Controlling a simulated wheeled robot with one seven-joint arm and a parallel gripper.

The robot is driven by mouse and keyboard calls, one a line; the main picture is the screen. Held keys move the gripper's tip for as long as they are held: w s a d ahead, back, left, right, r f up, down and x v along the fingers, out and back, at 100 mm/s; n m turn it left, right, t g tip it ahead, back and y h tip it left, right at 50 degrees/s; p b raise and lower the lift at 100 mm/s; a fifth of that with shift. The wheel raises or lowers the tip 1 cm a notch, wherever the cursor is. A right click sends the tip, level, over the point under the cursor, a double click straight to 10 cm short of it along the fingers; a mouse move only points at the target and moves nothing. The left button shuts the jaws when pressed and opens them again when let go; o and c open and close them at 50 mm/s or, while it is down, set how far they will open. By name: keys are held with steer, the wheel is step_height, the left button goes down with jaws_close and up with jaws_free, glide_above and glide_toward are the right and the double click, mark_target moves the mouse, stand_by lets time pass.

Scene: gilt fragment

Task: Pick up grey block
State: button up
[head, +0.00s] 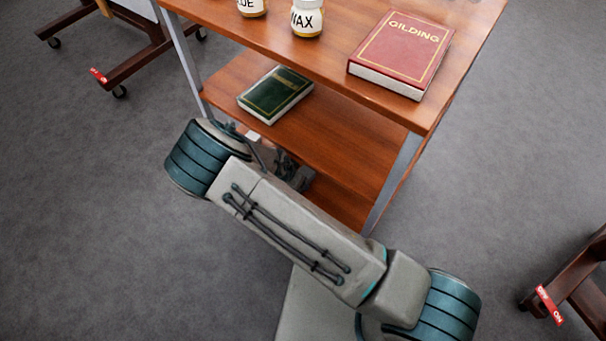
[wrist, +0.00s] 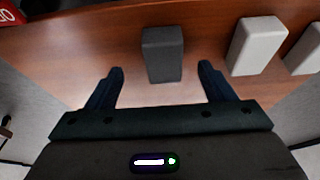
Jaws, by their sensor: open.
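The grey block (wrist: 163,55) is a dark grey upright block on a brown wooden shelf in the wrist view. My gripper (wrist: 161,80) is open, with one dark finger on each side of the picture. The block stands ahead of and between the two fingertips, with gaps on both sides. I cannot tell whether the fingertips reach past its near face. In the head view my own arm hides the block and most of my gripper.
Two whitish blocks, one (wrist: 258,45) and another (wrist: 304,50), stand right of the grey block. A red object (wrist: 12,14) is at upper left. In the head view, a green book (head: 275,94) lies on the middle shelf (head: 330,125); a red book (head: 403,50) and jars (head: 306,18) are on top.

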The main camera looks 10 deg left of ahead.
mark_target(310, 174)
steer(key=b+x, duration=0.2)
steer(key=x, duration=0.1)
steer(key=b+x, duration=0.1)
steer(key=x, duration=0.3)
steer(key=shift+a+f+b, duration=0.1)
steer(key=shift+a+b, duration=0.15)
steer(key=shift+b, duration=0.15)
steer(key=c, duration=1)
